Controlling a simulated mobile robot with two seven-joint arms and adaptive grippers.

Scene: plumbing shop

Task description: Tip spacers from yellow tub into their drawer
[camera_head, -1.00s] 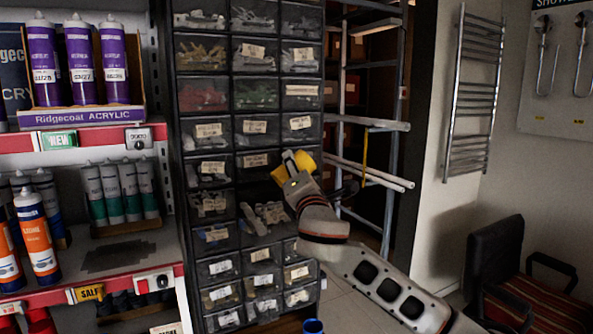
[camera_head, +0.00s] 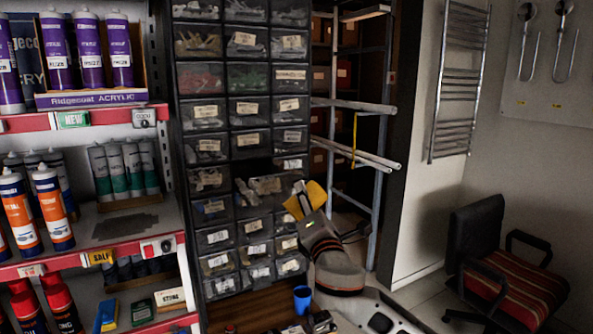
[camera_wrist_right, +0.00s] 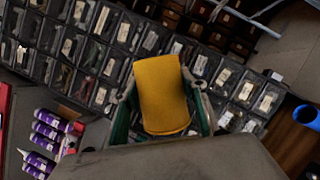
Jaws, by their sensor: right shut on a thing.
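The yellow tub (camera_head: 315,196) is held in my right gripper (camera_head: 303,208), tilted, in front of the drawer cabinet's right column. In the right wrist view the tub (camera_wrist_right: 162,98) sits between the two fingers, and its smooth outer wall faces the camera. The tub's inside and any spacers in it are hidden. One drawer (camera_head: 258,190) is pulled out in the cabinet's middle column, with pale pieces in it and a dark gap above. The tub is to the right of this drawer, apart from it in the picture. My left gripper is out of view.
The cabinet (camera_head: 228,130) has many shut, labelled small drawers. Shelves of sealant tubes (camera_head: 120,52) stand on the left. A blue cup (camera_head: 302,298) stands low in front of the cabinet. A metal pipe rack (camera_head: 385,130) and a chair (camera_head: 505,275) are on the right.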

